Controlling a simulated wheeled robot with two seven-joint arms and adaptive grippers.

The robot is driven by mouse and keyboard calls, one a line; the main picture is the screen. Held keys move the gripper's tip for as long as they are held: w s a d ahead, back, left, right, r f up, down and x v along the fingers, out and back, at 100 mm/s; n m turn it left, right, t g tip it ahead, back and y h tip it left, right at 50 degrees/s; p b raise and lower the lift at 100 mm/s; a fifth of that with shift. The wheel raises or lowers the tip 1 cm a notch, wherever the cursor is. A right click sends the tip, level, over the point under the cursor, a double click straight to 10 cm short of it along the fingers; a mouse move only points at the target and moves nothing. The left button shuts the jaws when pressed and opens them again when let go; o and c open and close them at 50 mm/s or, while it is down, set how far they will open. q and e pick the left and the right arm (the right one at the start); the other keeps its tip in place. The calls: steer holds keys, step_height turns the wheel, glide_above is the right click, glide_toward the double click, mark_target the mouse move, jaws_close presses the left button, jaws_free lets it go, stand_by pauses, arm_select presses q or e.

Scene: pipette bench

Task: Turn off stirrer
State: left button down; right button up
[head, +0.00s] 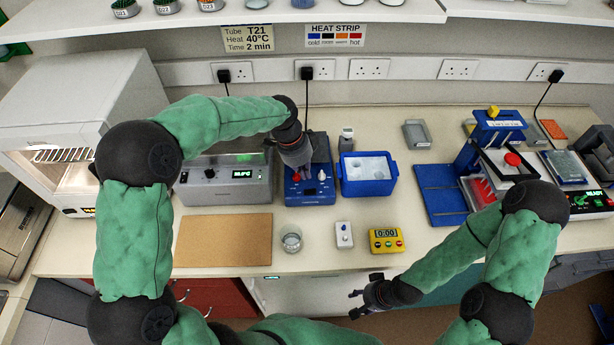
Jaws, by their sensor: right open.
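The stirrer looks to be the blue box (310,198) with a dark top plate, standing in the middle of the bench. A small pale knob (322,175) and some red show on its front panel. My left gripper (297,170) points down over the left part of this panel, close to or touching it. Its fingertips are too small and hidden to tell whether they are open or shut. My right gripper (360,302) is open and empty, in front of the bench's front edge and well away from the stirrer.
A grey heater box (225,183) stands left of the stirrer, a blue ice box (368,185) right. In front are a brown mat (223,240), a glass beaker (291,241), a small white device (344,235) and a yellow timer (386,240). A shelf (420,12) overhangs the back.

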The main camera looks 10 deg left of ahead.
arm_select(q)
steer(key=a+v, duration=0.1)
steer(key=v, duration=0.6)
steer(key=shift+s+f+p, duration=0.15)
steer(key=shift+s+p, duration=0.1)
steer(key=shift+p, duration=0.1)
steer(key=shift+a, duration=0.1)
